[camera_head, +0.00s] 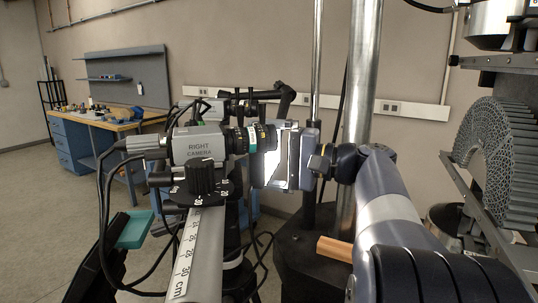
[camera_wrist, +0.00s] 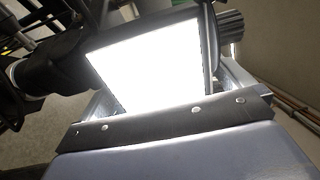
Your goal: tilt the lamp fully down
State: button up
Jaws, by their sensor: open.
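The lamp is a flat panel with a bright white face and a dark frame. It fills the upper middle of the wrist view (camera_wrist: 155,65) and is tilted there. In the head view the lamp (camera_head: 280,160) shows as a narrow bright strip at the middle, partly covered by my gripper. My gripper (camera_head: 290,156) is open, reaching in from the right. In the wrist view its fingers show to either side of the panel's lower part. I cannot tell whether a finger touches the lamp.
The camera labelled "RIGHT CAMERA" (camera_head: 200,146) stands just left of the lamp, its lens close to it. A scaled rail (camera_head: 202,250) and loose cables lie below. A vertical metal post (camera_head: 361,70) stands behind my wrist. A honeycomb lattice ring (camera_head: 500,160) is at the right.

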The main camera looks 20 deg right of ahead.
jog(key=c, duration=1.1)
jog(key=shift+f+b, duration=0.3)
jog(key=shift+b, duration=0.45)
jog(key=t+y+b, duration=0.1)
jog(key=b, duration=0.2)
jog(key=shift+t+y, duration=0.4)
jog(key=shift+s+d+r+t+y+b, duration=0.1)
jog(key=shift+r+t+y+b, duration=0.2)
jog(key=shift+r+b, duration=0.05)
